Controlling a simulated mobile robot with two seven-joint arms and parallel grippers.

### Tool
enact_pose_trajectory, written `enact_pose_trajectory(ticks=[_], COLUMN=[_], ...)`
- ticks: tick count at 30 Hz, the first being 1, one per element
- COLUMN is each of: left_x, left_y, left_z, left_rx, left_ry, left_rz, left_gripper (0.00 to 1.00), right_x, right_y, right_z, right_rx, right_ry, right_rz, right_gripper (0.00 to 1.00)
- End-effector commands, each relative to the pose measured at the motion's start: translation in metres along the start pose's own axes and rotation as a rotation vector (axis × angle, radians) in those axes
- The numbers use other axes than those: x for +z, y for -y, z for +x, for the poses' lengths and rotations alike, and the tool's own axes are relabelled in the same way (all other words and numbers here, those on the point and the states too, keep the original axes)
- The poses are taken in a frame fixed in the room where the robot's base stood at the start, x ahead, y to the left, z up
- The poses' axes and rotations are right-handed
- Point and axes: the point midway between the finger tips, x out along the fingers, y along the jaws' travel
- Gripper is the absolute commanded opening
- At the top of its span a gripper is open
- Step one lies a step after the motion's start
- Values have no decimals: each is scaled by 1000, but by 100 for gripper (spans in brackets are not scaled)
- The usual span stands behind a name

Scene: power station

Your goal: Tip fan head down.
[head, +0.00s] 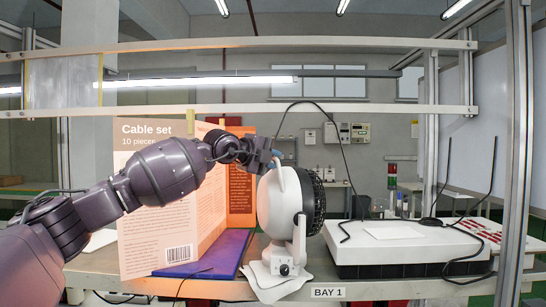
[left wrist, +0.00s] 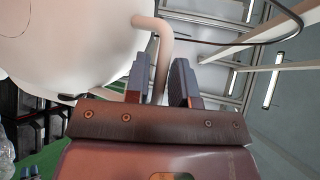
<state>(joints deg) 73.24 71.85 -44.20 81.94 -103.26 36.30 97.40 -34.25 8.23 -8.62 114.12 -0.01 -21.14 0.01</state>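The white fan (head: 275,205) stands on the bench with its dark grille (head: 313,200) facing right and its head upright on a white stand (head: 284,268). A pale bent handle (head: 279,176) rises at the top back of the head. My left gripper (head: 273,155) reaches in from the left at the top of this handle. In the left wrist view the handle (left wrist: 163,62) runs between the two fingers of my left gripper (left wrist: 164,75), which look closed on it. The round white back of the fan (left wrist: 70,50) fills the upper left there. My right gripper is in neither view.
A tall orange and white "Cable set" card (head: 150,225) stands behind my left arm, by a blue mat (head: 215,255). A white box (head: 400,245) with black cables lies right of the fan. Frame rails (head: 250,108) cross above the bench.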

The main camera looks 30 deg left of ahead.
Motion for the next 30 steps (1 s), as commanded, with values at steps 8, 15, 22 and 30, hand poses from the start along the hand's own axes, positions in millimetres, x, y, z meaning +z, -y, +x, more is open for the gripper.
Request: enact_pose_trajectory(ticks=[8, 15, 22, 30], left_x=[0, 0, 0, -3], left_y=[0, 0, 0, 3], left_z=[5, 5, 5, 9], left_rx=[-1, 0, 0, 32], left_ry=[0, 0, 0, -1], left_rz=[1, 1, 1, 16], left_gripper=[23, 2, 0, 0], right_x=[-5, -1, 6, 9], right_y=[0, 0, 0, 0], right_z=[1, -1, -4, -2], right_rx=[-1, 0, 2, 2], right_ry=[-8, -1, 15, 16], right_rz=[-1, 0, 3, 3], right_gripper=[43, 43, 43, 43])
